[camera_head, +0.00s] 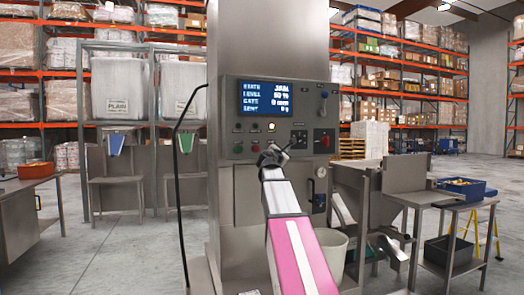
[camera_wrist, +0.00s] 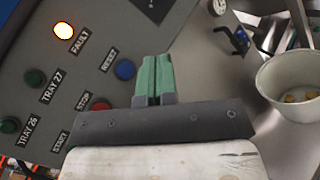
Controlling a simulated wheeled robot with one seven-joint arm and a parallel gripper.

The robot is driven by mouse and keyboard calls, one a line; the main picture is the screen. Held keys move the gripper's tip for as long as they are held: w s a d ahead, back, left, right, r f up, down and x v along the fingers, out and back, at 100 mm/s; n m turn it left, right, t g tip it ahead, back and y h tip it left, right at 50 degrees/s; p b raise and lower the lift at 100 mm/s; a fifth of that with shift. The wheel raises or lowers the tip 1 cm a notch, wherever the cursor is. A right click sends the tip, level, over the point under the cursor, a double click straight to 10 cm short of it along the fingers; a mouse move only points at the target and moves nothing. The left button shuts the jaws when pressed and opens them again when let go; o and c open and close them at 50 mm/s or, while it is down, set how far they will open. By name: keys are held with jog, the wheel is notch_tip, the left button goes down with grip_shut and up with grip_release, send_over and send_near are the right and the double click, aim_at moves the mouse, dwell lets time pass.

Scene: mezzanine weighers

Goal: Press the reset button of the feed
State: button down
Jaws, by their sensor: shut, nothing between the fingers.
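The grey control panel (camera_head: 285,100) is on the front of the steel feed column. Its screen reads a state that looks like "JAM". In the wrist view the blue button (camera_wrist: 125,69) beside the RESET label sits just left of my gripper (camera_wrist: 157,60). The green fingers are shut together with nothing between them. Their tips look close to the panel, and I see no contact with the blue button. The orange FAULT lamp (camera_wrist: 64,31) is lit. In the head view my gripper (camera_head: 270,152) is at the panel's lower edge and hides part of it.
The red STOP button (camera_wrist: 100,104) is partly hidden behind my gripper. A red switch (camera_head: 325,141) is on the panel's right. A white bucket (camera_wrist: 300,80) stands to the right.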

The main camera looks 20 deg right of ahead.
jog(key=shift+a+r+n, duration=0.3)
jog(key=shift+a+r, duration=0.1)
jog(key=shift+r, duration=0.25)
jog(key=w, duration=0.8)
jog(key=shift+w+a, duration=0.15)
jog(key=shift+w, duration=0.2)
jog(key=shift+w, duration=0.1)
dwell(1.7)
jog(key=shift+w, duration=0.3)
jog(key=shift+w, duration=0.45)
dwell(0.7)
jog(key=shift+s, duration=0.85)
